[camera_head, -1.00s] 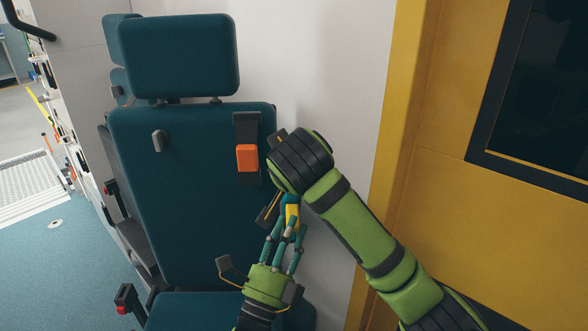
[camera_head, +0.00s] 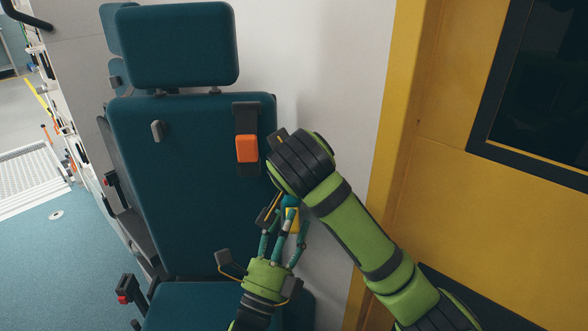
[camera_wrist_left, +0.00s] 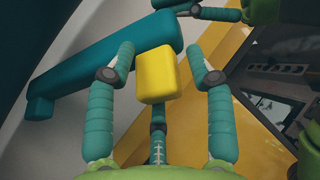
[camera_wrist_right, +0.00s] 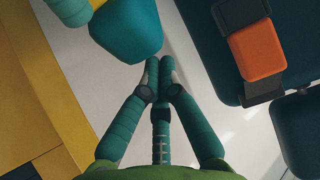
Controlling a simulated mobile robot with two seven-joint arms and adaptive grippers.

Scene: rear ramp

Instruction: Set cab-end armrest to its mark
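The armrest is a teal bar (camera_wrist_left: 100,62) in the left wrist view, with a yellow block (camera_wrist_left: 156,75) beside it; whether they join is unclear. In the head view only a small teal piece (camera_head: 290,201) and the yellow block (camera_head: 292,220) show beside the seat back, partly hidden. My left gripper (camera_head: 284,220) is open, its fingers spread around the yellow block with a gap at the right finger. My right gripper (camera_wrist_right: 158,62) is shut and empty, close below a teal rounded end (camera_wrist_right: 127,30); contact is unclear. In the head view my right wrist hides it. No mark is visible.
The teal seat back (camera_head: 185,215) has a headrest (camera_head: 178,45) and a strap with an orange buckle (camera_head: 246,149). The white wall (camera_head: 335,75) is close behind. A yellow door (camera_head: 450,200) stands at the right. Open floor (camera_head: 50,260) lies at the left.

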